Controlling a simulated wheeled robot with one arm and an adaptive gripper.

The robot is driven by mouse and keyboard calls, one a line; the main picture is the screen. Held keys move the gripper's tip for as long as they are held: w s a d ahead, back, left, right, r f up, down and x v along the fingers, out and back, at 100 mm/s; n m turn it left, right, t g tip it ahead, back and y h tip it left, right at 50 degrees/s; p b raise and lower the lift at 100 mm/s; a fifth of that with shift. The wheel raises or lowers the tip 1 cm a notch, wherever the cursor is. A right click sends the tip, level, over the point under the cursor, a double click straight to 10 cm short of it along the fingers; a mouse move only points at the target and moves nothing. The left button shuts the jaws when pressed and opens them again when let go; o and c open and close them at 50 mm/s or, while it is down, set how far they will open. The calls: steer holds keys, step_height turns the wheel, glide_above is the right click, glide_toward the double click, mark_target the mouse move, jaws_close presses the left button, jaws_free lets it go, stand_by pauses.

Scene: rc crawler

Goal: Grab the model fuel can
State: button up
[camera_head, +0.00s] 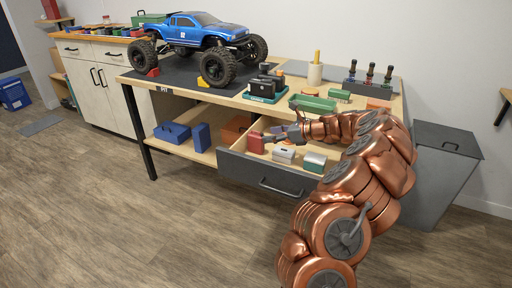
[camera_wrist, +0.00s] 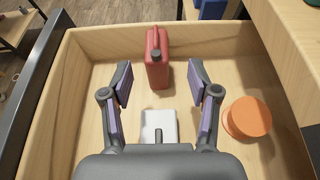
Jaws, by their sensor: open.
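The model fuel can is red with a dark cap and stands upright in the open drawer, near its far end in the wrist view (camera_wrist: 157,66); in the head view the fuel can (camera_head: 255,144) is at the drawer's left end. My gripper (camera_wrist: 160,84) is open, its two purple-padded fingers spread. The can is ahead of the fingertips and roughly centred between their lines, with nothing held. In the head view my gripper (camera_head: 272,138) is over the drawer, just right of the can. The exact gap to the can is hard to judge.
A white box (camera_wrist: 158,124) lies below my gripper, and an orange round thing (camera_wrist: 247,118) is to the right. The workbench top with a blue truck (camera_head: 200,30) is above and behind.

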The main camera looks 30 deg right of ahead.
mark_target(256, 137)
steer(key=shift+b+x, duration=0.9)
steer(key=shift+x, duration=2.6)
steer(key=shift+s+a, duration=0.1)
steer(key=shift+a, duration=0.1)
steer(key=shift+c, duration=0.3)
jaws_close()
